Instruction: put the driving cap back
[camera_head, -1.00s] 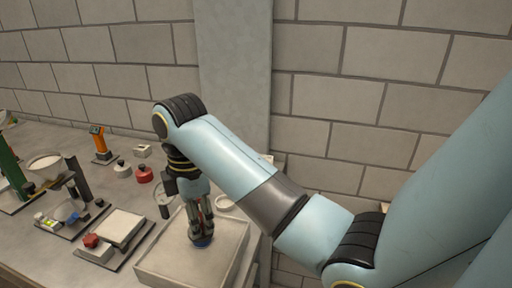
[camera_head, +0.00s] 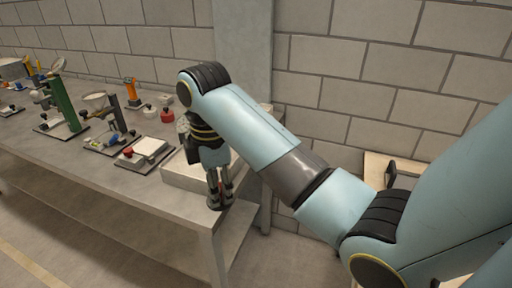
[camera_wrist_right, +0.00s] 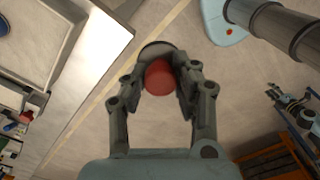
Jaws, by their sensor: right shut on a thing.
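My right gripper (camera_head: 220,203) hangs pointing down just off the front right corner of the bench. In the right wrist view its fingers (camera_wrist_right: 162,82) are shut on a red round piece with a grey disc behind it, likely the driving cap (camera_wrist_right: 159,77). The pale sandbed tray (camera_head: 180,180) is on the bench just left of the gripper, partly hidden by my arm. In the right wrist view, part of a blue round thing (camera_wrist_right: 3,26) shows inside the tray.
The grey bench (camera_head: 110,190) carries a red knob-topped weight (camera_head: 167,116), an orange stand (camera_head: 131,92), a green stand (camera_head: 68,105) and a flat device (camera_head: 145,152). Open floor lies below my gripper. A wooden surface (camera_head: 375,165) stands right, behind my arm.

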